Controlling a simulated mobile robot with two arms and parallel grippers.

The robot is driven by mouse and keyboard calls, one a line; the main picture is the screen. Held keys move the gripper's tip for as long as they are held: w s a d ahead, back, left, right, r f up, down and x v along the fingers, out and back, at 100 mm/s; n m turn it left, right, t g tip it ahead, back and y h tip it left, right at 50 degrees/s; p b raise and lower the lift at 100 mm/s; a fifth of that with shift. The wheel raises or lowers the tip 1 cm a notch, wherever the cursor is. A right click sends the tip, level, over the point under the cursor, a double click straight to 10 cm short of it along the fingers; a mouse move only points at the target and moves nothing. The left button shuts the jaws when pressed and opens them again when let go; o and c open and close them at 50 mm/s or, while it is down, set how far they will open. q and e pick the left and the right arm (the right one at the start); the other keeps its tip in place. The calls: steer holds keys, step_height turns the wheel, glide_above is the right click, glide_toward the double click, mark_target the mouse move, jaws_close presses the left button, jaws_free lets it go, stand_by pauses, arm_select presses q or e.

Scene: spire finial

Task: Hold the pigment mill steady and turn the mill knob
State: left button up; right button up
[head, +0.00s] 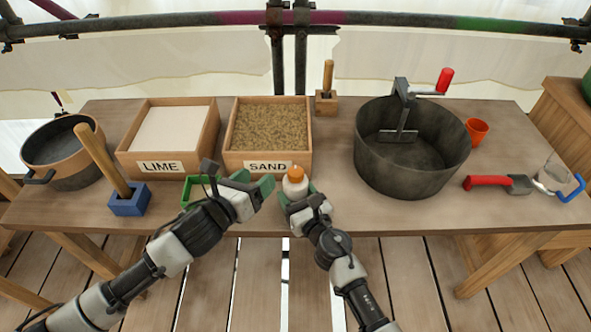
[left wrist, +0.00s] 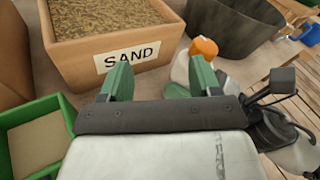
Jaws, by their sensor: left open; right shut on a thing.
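The pigment mill (head: 294,187) is a small white body near the front edge of the table, in front of the sand box. Its orange mill knob (head: 297,172) is on top; the knob also shows in the left wrist view (left wrist: 204,47), just beyond my left gripper's right finger. My right gripper (head: 298,196) is shut on the mill's body from the front. My left gripper (head: 257,181) is open and empty, just left of the mill and apart from the knob. In the left wrist view its green fingers (left wrist: 160,78) are spread. The mill's lower part is partly hidden.
Behind stand the lime box (head: 157,166) and sand box (head: 240,160). A green tray (head: 186,194) lies left of my left gripper. A blue-based wooden-handled tool (head: 128,205) and a pot (head: 40,165) are further left. A big dark bucket (head: 372,165) stands right.

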mark_target(290, 176)
arm_select(q)
steer(key=s+m+h, duration=0.4)
steer(key=s+m, duration=0.2)
steer(key=shift+g, duration=0.4)
steer(key=x, duration=1.2)
steer(key=shift+d+f, duration=0.1)
steer(key=shift+d, duration=0.1)
steer(key=c, duration=0.9)
steer(key=shift+c, duration=0.2)
